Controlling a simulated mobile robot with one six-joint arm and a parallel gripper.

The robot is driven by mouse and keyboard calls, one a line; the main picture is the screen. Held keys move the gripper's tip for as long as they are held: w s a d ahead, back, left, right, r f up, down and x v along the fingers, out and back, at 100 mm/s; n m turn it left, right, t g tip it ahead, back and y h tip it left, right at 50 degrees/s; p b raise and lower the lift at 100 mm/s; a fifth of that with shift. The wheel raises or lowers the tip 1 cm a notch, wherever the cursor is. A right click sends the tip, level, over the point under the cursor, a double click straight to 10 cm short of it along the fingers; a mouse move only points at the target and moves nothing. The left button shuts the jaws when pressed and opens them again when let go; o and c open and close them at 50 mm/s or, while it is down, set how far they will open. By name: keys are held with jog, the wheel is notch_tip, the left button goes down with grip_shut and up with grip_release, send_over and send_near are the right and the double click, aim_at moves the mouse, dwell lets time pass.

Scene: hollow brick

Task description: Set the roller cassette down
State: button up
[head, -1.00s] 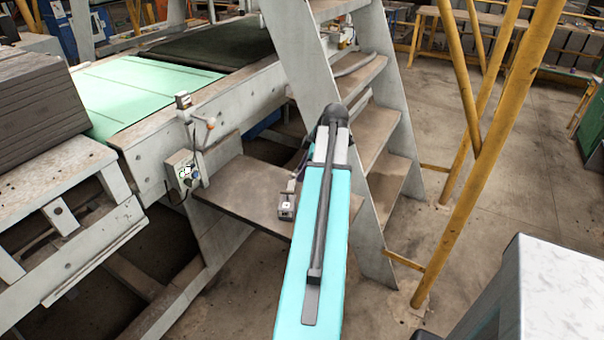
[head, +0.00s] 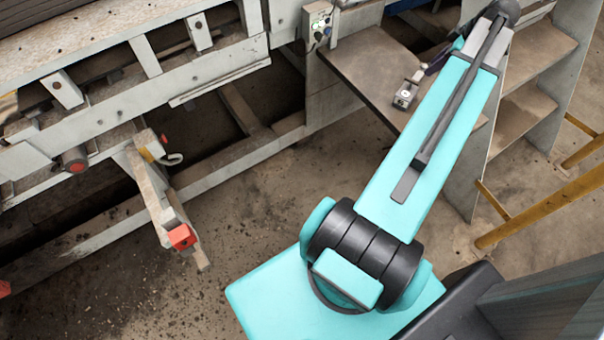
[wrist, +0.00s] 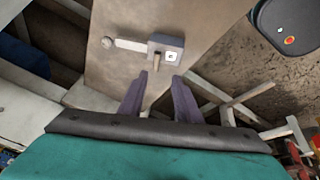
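The roller cassette (head: 405,94) appears to be a small grey block with a white square mark, resting on a brown shelf (head: 365,72). In the wrist view the cassette (wrist: 168,50) has a pale bar with a round knob reaching left, and a short brownish peg pointing toward my gripper. My gripper (wrist: 161,78) has two purple fingers, spread apart, with the peg's end near the gap between their tips. The fingers do not appear to press on it. In the head view my arm largely hides the gripper.
A control box (head: 318,25) stands at the shelf's far left corner. A grey machine frame (head: 130,95) fills the left. Bare floor (head: 270,215) lies in front.

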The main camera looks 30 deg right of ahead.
jog(key=w+a+f+m+g+y, duration=0.15)
jog(key=w+a+f, duration=0.25)
jog(key=a+f, duration=0.6)
jog(key=w+a+f+g, duration=0.2)
jog(key=w+a+f, duration=0.2)
jog(key=a+f, duration=0.6)
jog(key=w+a+f+m+g+y, duration=0.15)
jog(key=w+a+f, duration=0.4)
jog(key=a, duration=0.75)
jog(key=s+a+f+g+h, duration=0.1)
jog(key=s+a+f+g, duration=0.1)
jog(key=s+a+f, duration=0.45)
jog(key=s+a+f+g, duration=0.1)
jog(key=a+f, duration=0.3)
jog(key=a, duration=0.5)
jog(key=s+a+f+g+h, duration=0.1)
jog(key=s+a+f, duration=0.2)
jog(key=s+a, duration=0.2)
jog(key=s+a+f+m+g+h, duration=0.1)
jog(key=s+a+f, duration=0.3)
jog(key=s, duration=0.4)
jog(key=shift+s+a+g, duration=0.3)
jog(key=shift+s+a, duration=0.1)
jog(key=shift+a, duration=0.25)
jog(key=shift+f, duration=0.1)
